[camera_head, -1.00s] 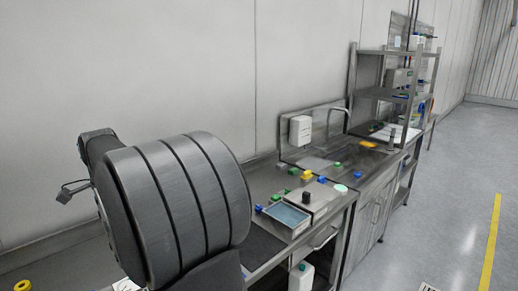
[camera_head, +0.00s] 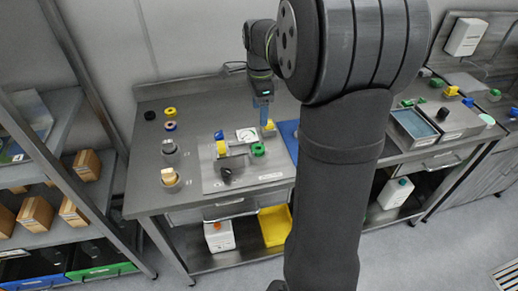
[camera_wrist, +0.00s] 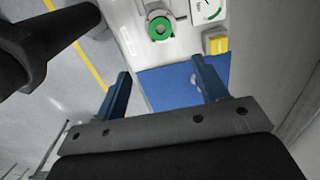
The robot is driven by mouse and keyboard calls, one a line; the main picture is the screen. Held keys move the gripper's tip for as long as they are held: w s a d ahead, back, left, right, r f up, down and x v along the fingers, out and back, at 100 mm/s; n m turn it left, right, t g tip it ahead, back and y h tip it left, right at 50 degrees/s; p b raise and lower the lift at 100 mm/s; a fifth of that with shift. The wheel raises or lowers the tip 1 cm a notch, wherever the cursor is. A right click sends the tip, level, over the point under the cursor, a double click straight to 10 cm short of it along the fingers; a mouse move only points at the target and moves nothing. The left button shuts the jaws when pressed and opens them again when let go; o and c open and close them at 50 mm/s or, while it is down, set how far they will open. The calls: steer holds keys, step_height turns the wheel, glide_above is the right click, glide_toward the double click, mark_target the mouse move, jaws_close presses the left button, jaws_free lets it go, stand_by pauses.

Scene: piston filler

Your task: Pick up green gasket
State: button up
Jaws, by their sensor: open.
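A green ring that looks like the green gasket (camera_head: 258,149) sits on the light panel (camera_head: 215,186) on the table. It also shows in the wrist view, a green ring (camera_wrist: 152,29) at the top, around a grey centre. My gripper (camera_wrist: 160,76) is open with blue fingers apart and nothing between them. In the wrist view the ring lies beyond the fingertips. In the head view my gripper (camera_head: 264,114) points down, above and behind the ring, near a blue and a yellow part.
A blue mat (camera_wrist: 168,84) lies below the fingers. A white gauge (camera_head: 246,134) stands on the panel, beside yellow, blue and black parts. Several rings lie at the table's left. A shelf with boxes (camera_head: 37,213) is at far left; a tray (camera_head: 413,125) is at right.

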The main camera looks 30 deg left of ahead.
glide_above(258, 148)
steer(key=f, duration=0.9)
steer(key=shift+d+f, duration=0.15)
steer(key=shift+d, duration=0.15)
steer(key=shift+a+f, duration=0.2)
steer(key=shift+f, duration=2.5)
steer(key=c, duration=1.1)
